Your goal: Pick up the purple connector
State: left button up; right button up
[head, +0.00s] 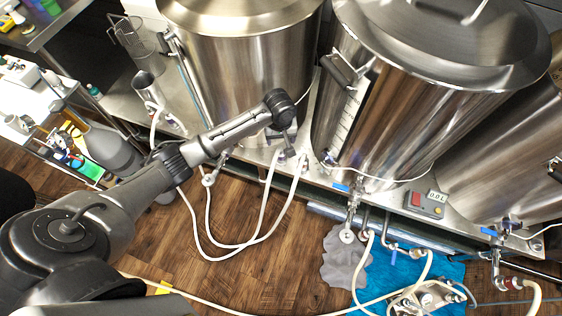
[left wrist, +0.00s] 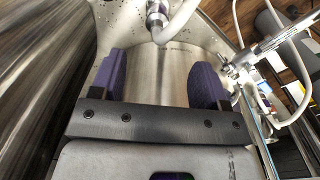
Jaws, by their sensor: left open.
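I cannot make out a purple connector in either view. My left gripper (head: 289,143) reaches down at the front of the left steel kettle (head: 245,75), beside the hose ends. In the left wrist view its two purple fingers (left wrist: 158,68) are apart with nothing held between them. A metal hose fitting (left wrist: 156,17) with a white hose (left wrist: 183,20) lies just beyond the fingertips, apart from them. In the head view white hoses (head: 237,247) hang from this spot to the floor. My right gripper is not in view.
A second kettle (head: 430,85) with a valve and a control box (head: 423,204) stands to the right. A blue mat (head: 400,275) and grey cloth (head: 343,262) lie on the wooden floor near a pump (head: 425,299). A cluttered bench (head: 25,100) is at left.

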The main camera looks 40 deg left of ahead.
aim_at(280, 150)
pick_arm(q)
jog(key=shift+w+a+f+n+b, duration=0.4)
jog(key=shift+w+a+f+b, duration=0.1)
jog(key=shift+a+f, duration=0.15)
notch_tip(280, 150, down, 8)
jog(key=b, duration=0.2)
jog(key=shift+w+b, duration=0.1)
jog(key=shift+b, duration=0.2)
jog(key=shift+f+b, duration=0.4)
jog(key=shift+f, duration=0.3)
jog(key=shift+d+f+b, duration=0.1)
jog(key=shift+f+b, duration=0.85)
jog(key=shift+f, duration=1)
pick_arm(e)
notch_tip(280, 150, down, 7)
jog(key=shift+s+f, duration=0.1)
pick_arm(q)
jog(key=c, duration=1.1)
